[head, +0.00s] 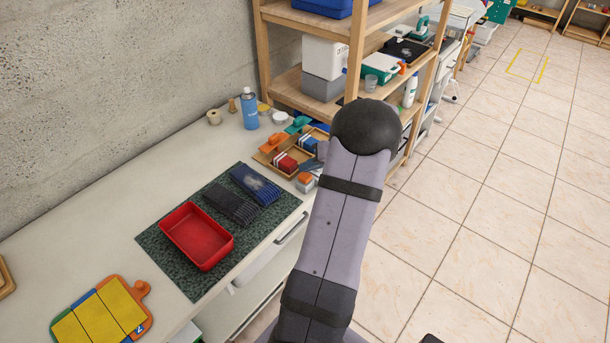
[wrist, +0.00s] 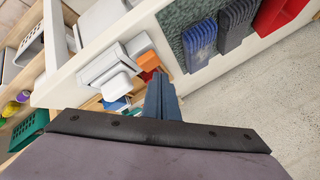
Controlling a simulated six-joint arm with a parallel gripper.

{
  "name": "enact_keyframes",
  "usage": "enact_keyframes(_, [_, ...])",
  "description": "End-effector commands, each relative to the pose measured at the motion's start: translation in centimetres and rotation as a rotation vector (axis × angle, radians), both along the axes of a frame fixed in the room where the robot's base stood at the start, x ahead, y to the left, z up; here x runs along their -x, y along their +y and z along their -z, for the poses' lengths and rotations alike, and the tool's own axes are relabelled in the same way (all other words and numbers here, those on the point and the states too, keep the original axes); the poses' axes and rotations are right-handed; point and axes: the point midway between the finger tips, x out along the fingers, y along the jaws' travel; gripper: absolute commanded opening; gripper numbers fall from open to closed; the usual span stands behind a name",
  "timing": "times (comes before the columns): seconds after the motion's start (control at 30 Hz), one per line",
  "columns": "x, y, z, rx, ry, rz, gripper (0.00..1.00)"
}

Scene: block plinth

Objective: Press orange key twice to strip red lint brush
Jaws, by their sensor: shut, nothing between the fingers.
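In the head view, a red brush block (head: 286,164) and a blue one (head: 309,144) lie in a wooden tray (head: 262,158) at the back of the counter. An orange key (head: 304,179) sits on a small pale block at the counter's front edge, partly hidden by my arm. In the wrist view the orange key (wrist: 149,61) shows just beyond the fingers, beside white blocks (wrist: 113,80). My gripper (wrist: 160,77) is shut and empty, its fingertips close to the orange key; I cannot tell whether they touch. My arm mostly hides the gripper in the head view.
A red tray (head: 170,233), a dark ribbed pad (head: 231,205) and a blue ribbed pad (head: 255,184) lie on a green speckled mat (head: 152,243). A blue spray can (head: 250,110) stands by the wall. A wooden shelf (head: 356,50) rises behind. The counter's left middle is clear.

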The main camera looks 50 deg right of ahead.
Motion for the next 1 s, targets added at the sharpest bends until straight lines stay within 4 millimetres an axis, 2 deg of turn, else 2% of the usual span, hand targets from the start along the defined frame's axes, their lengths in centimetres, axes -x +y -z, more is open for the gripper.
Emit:
enact_keyframes(0.27, [0.0,0.0,-1.1,0.001,-0.001,0.000,0.00])
enact_keyframes(0.7, [0.0,0.0,-4.7,0.001,0.000,-0.001,0.00])
enact_keyframes(1.0, [0.0,0.0,-5.0,0.000,0.000,0.000,0.00])
